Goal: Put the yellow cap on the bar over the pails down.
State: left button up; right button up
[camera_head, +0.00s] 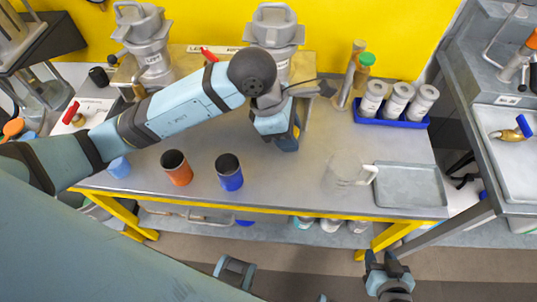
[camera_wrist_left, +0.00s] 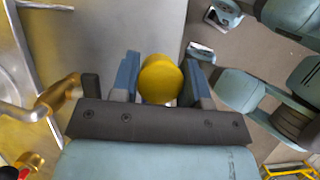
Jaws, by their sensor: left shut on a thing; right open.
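My left gripper (camera_head: 288,142) is over the back middle of the grey bench (camera_head: 300,185), pointing down. In the left wrist view, the left gripper (camera_wrist_left: 160,82) is shut on a round yellow cap (camera_wrist_left: 160,80), held between its blue fingers. In the head view the gripper mostly hides the cap. An orange pail-like cup (camera_head: 176,168) and a blue one (camera_head: 229,172) stand open on the bench, left of the gripper. I cannot make out a bar over them. My right gripper (camera_head: 388,275) is open and empty, low in front of the bench.
Two grey machines (camera_head: 147,45) (camera_head: 275,30) stand at the back. A blue tray (camera_head: 392,121) with white jars, a green-capped bottle (camera_head: 364,68), a clear jug (camera_head: 345,172) and a flat metal tray (camera_head: 410,186) are to the right. The bench's front middle is clear.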

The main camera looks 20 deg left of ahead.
aim_at(289, 183)
pick_arm(q)
notch_tip(289, 183, down, 19)
dwell(0.4)
jog(key=o, duration=1)
jog(key=v, duration=1.2)
jog(key=shift+s, duration=0.15)
